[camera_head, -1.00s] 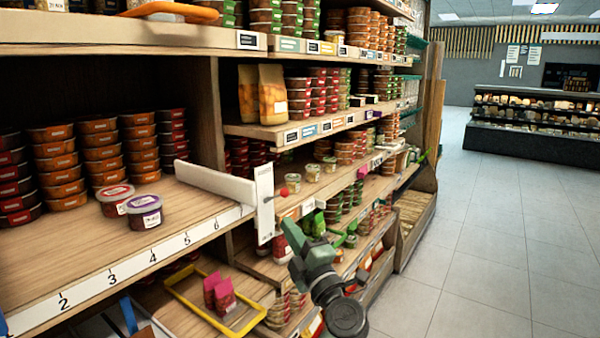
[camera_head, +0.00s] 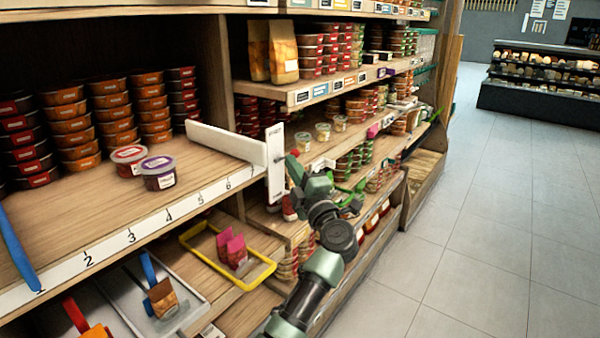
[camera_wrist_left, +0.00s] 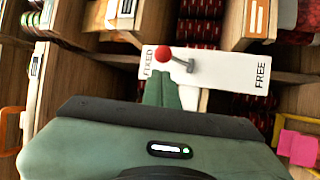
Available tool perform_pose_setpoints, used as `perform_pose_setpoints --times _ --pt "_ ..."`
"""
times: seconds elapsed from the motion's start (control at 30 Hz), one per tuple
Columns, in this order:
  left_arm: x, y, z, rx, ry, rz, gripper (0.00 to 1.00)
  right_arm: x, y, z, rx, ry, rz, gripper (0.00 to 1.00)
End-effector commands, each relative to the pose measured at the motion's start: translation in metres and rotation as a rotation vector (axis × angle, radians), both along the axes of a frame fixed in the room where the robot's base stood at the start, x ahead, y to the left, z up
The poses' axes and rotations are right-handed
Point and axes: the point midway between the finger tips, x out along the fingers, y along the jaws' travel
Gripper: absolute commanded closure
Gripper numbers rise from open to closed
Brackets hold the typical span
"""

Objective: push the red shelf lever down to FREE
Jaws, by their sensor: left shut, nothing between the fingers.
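The red shelf lever has a round red knob (camera_wrist_left: 162,53) on a short grey arm. It is mounted on a white plate (camera_wrist_left: 225,70) marked FIXED at one end and FREE at the other. The knob is at the FIXED end, which is the upper end in the head view. The plate (camera_head: 275,160) and the knob (camera_head: 295,152) also show there at the shelf's front edge. My left gripper (camera_head: 293,164) is shut and empty, with its tips close to the knob. In the wrist view its green fingers (camera_wrist_left: 162,90) end just by the knob; contact is unclear. My right gripper is not in view.
A white divider (camera_head: 230,143) runs back from the plate across the wooden shelf. Two tubs, red-lidded (camera_head: 128,160) and purple-lidded (camera_head: 158,173), stand left of it. A yellow-rimmed tray (camera_head: 258,278) lies below. The tiled aisle (camera_head: 480,230) to the right is clear.

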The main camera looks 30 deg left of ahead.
Motion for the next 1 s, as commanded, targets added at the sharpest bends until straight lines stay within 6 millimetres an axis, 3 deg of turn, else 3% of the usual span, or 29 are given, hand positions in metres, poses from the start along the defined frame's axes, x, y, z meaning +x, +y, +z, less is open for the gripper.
perform_pose_setpoints --times 0.3,1.0 --pt "0.015 0.024 0.008 -0.001 0.001 -0.001 1.0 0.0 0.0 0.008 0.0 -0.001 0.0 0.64" --pt "0.015 0.022 0.003 0.059 -0.005 -0.001 1.0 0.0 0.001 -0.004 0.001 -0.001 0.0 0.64"
